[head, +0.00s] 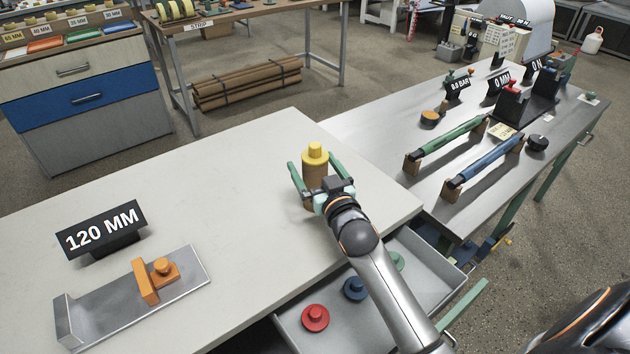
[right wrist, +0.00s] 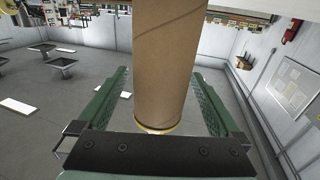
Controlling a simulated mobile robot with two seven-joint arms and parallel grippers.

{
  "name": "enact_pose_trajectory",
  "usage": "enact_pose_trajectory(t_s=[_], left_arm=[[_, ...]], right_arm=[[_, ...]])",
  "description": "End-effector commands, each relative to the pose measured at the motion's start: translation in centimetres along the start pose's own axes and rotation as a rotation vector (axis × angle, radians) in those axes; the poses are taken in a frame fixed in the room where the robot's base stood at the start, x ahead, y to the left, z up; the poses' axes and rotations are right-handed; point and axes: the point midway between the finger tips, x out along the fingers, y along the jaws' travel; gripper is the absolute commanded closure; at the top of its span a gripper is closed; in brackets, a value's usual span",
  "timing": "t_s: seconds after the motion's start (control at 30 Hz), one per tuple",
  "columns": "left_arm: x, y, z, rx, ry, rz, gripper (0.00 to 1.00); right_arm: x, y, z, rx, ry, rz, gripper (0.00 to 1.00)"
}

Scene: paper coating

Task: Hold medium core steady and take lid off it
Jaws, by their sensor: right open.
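The medium core (head: 315,172) is a brown cardboard tube standing upright on the pale table, with a yellow knobbed lid (head: 315,154) on its top. In the right wrist view the tube (right wrist: 160,65) runs between the green fingers, with a thin yellow rim at its end. My right gripper (head: 312,175) is open, with one finger on each side of the tube; gaps show on both sides in the wrist view. My left gripper is not in view.
An open drawer (head: 446,277) below the table's front edge holds red (head: 315,318), blue (head: 355,288) and green knobbed lids. A "120 MM" sign (head: 101,230) and a metal gauge with an orange slider (head: 150,275) occupy the left. The table's middle is clear.

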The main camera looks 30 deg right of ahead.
Motion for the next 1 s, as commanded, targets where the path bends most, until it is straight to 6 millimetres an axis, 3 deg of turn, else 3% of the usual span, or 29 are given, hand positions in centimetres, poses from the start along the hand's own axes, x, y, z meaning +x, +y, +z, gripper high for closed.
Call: enact_pose_trajectory(t_s=[0.17, 0.43, 1.0], left_arm=[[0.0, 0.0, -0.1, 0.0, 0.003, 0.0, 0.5], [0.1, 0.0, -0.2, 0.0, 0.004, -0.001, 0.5], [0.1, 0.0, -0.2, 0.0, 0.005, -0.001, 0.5]], right_arm=[[1.9, 0.0, 0.0, 0.001, 0.0, -0.001, 0.0], [2.1, 0.0, 0.0, 0.001, -0.001, -0.001, 0.0], [2.1, 0.0, 0.1, 0.001, -0.001, -0.001, 0.63]])
